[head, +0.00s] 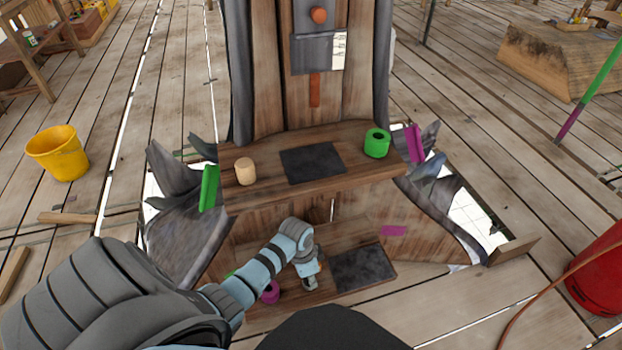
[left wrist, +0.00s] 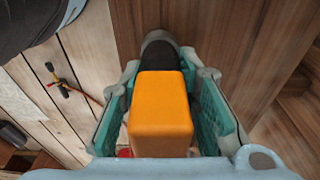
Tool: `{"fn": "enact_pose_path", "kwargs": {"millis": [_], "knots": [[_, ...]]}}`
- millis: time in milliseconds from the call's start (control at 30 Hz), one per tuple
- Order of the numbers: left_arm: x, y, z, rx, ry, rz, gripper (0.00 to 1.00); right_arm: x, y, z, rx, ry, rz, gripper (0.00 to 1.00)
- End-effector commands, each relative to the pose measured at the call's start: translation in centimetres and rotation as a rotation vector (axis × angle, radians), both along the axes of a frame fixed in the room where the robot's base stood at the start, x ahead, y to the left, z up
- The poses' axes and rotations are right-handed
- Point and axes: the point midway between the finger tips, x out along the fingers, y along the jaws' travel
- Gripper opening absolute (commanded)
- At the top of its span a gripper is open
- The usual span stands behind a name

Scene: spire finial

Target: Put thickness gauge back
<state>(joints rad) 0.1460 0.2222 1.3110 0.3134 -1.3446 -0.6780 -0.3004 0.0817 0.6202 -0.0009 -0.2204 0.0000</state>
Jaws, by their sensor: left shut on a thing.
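The thickness gauge appears to be the orange block with a dark and grey far end (left wrist: 160,110) in the left wrist view. My left gripper (left wrist: 163,125) is shut on it, with a teal finger pad on each side. In the head view my left gripper (head: 309,276) is low over the lower wooden shelf (head: 330,238), left of a dark pad (head: 362,268). Only a sliver of orange shows there, the rest hidden by the gripper. Another dark pad (head: 312,162) lies bare on the upper shelf (head: 345,182). My right gripper is not in view.
A wooden cylinder (head: 245,171) and a green ring (head: 377,143) stand on the upper shelf. A magenta ring (head: 270,292) is beside my left forearm, below. The upper shelf overhangs the lower one. Jagged grey pieces (head: 185,215) flank the structure.

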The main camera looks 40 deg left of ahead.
Motion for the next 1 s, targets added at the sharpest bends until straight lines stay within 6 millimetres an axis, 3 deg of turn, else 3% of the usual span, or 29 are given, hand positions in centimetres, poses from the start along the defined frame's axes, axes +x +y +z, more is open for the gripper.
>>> {"fn": "enact_pose_path", "kwargs": {"millis": [33,333,367,467,800,867,1000], "knots": [[0.1,0.0,-0.8,0.000,-0.001,0.000,0.00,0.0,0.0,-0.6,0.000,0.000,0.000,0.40],[0.1,0.0,-0.8,0.000,-0.001,-0.001,0.00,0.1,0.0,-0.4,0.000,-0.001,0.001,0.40],[0.1,0.0,-0.8,0.000,-0.001,-0.001,0.32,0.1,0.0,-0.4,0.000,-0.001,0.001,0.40],[0.1,0.0,-0.7,0.000,-0.001,-0.001,0.48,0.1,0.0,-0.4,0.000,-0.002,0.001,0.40],[0.1,0.0,-0.3,0.000,-0.002,-0.001,0.49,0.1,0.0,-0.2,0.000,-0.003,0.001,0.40],[0.0,0.1,0.5,0.001,-0.003,-0.001,0.49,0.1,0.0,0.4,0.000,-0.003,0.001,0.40],[-0.4,0.3,4.1,0.000,-0.004,-0.002,0.49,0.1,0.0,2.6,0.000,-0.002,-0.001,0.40]]}}
